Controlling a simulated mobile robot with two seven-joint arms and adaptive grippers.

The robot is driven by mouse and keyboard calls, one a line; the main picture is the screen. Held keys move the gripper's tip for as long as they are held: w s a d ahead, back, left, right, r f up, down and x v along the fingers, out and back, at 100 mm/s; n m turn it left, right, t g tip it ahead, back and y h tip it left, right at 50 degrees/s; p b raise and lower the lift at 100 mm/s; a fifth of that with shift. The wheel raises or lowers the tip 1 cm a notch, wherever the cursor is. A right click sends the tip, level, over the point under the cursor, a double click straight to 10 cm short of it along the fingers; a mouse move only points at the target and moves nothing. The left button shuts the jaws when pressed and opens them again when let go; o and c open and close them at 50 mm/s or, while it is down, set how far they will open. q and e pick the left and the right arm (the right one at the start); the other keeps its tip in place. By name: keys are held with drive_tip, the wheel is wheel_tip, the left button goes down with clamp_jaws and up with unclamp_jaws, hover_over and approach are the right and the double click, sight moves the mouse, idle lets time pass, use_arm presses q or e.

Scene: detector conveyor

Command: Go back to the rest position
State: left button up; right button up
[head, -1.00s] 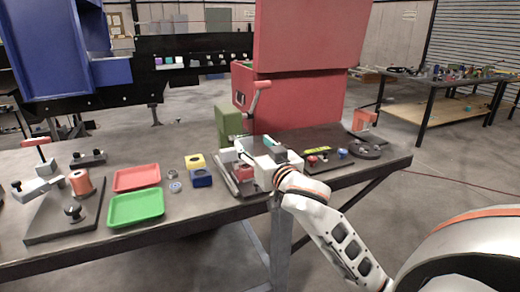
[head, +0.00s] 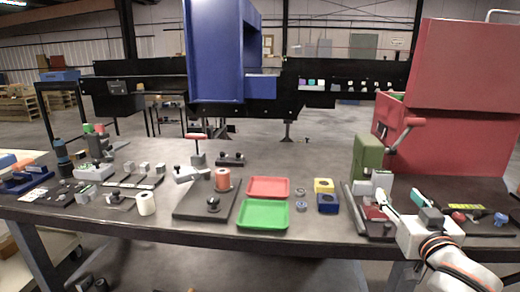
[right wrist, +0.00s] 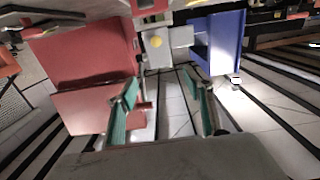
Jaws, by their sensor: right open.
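My right gripper (head: 384,198) is over the right part of the table in the head view, by the dark fixture with rails (head: 352,208). In the right wrist view its two green-padded fingers (right wrist: 162,108) are apart, with nothing between them. The wrist camera looks past them toward the red machine (right wrist: 90,65) and a blue box-like part (right wrist: 222,45). My left gripper is not seen in either view. My right arm and hand hide part of the fixture and the table's right end.
The dark table (head: 290,165) holds a red tray (head: 268,187), a green tray (head: 263,214), yellow (head: 324,185) and blue (head: 327,203) blocks, and an orange cylinder (head: 222,180) on a plate. A green block (head: 368,157) and the red machine (head: 455,140) stand behind my right gripper.

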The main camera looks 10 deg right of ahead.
drive_tip(key=s+f, duration=0.1)
drive_tip(key=f, duration=0.2)
drive_tip(key=s+f+n+g, duration=0.1)
drive_tip(key=f, duration=0.2)
drive_tip(key=f+g, duration=0.1)
drive_tip(key=f, duration=0.2)
drive_tip(key=shift+s+a+n, duration=0.4)
drive_tip(key=s+a+f+n+g, duration=0.3)
drive_tip(key=s+f+n+g, duration=0.5)
drive_tip(key=s+f, duration=1.5)
drive_tip(key=w+a+f+m+t+y, duration=0.1)
drive_tip(key=a+f+y, duration=0.2)
drive_tip(key=a+f, duration=0.3)
drive_tip(key=w+a+f+m+t+y, duration=0.1)
drive_tip(key=a+f+m+t+y, duration=0.1)
drive_tip(key=a+f, duration=0.5)
drive_tip(key=shift+w+a+f+t+y+p, duration=0.25)
drive_tip(key=shift+w+a+y+p, duration=0.2)
drive_tip(key=shift+a+y, duration=0.8)
drive_tip(key=shift+a+r+h, duration=0.1)
drive_tip(key=shift+a+h, duration=0.2)
drive_tip(key=shift+h, duration=0.05)
